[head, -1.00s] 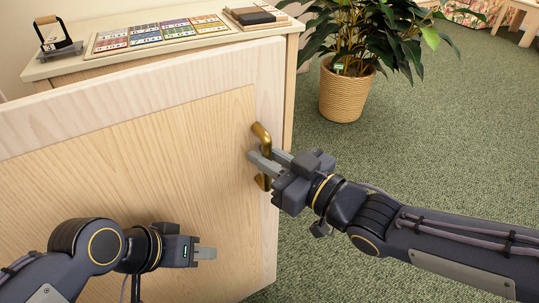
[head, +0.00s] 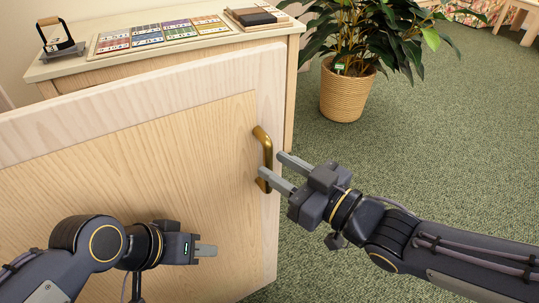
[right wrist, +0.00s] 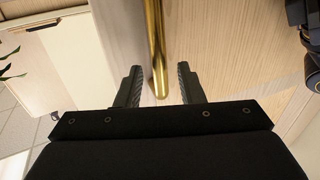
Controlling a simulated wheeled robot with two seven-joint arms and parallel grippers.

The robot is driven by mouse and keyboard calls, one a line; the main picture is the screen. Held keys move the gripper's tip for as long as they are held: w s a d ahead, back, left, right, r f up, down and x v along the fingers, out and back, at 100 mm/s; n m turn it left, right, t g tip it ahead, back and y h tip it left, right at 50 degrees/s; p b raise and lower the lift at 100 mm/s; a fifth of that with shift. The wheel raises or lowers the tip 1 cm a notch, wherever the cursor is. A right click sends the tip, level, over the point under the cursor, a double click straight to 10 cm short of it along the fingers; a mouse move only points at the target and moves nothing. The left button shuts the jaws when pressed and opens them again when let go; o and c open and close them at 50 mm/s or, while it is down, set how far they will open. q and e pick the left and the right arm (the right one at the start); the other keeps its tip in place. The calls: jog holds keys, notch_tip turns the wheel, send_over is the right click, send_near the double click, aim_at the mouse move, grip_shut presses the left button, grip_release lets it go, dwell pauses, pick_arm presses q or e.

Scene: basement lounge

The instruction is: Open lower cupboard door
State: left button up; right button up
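The cupboard door (head: 150,170) is a pale wood panel with a lighter frame, filling the left of the head view. It stands in front of the cabinet; I cannot tell its exact angle. Its brass bar handle (head: 265,148) is upright near the right edge. The handle also shows in the right wrist view (right wrist: 155,45), lined up with the gap between the fingers. My right gripper (head: 271,163) is open and empty, just right of the handle, its near fingertip overlapping the handle's lower end in view. My left gripper (head: 212,250) is low before the door; its finger gap is hidden.
The cabinet top (head: 70,66) holds a card sheet (head: 160,33), a dark block on a tray (head: 255,16) and a small stand (head: 60,38). A potted plant (head: 347,92) stands behind to the right. Green carpet (head: 450,130) is clear at the right.

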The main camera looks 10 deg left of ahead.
jog(key=p+v, duration=0.1)
jog(key=v, duration=0.3)
jog(key=shift+s+d, duration=0.2)
jog(key=shift+d, duration=0.05)
jog(key=w+d+f+m+t+h, duration=0.2)
jog(key=d+m+h, duration=0.2)
jog(key=d+h, duration=0.3)
jog(key=w+d+f+m+t+h, duration=0.2)
jog(key=w+d+f+m+h, duration=0.15)
jog(key=d, duration=0.65)
jog(key=s+d+f+m+g+h, duration=0.1)
jog(key=s+d+f+m+g, duration=0.2)
jog(key=s, duration=0.4)
jog(key=s+d+f+m+g+h, duration=0.1)
jog(key=s+d+f+m+g, duration=0.2)
jog(key=s, duration=0.4)
notch_tip(320, 180, up, 34)
jog(key=s+p, duration=0.1)
jog(key=p, duration=3.3)
jog(key=shift+s+d+r+m+g, duration=0.2)
jog(key=shift+d+r+m+g, duration=0.1)
jog(key=shift+d+m, duration=0.1)
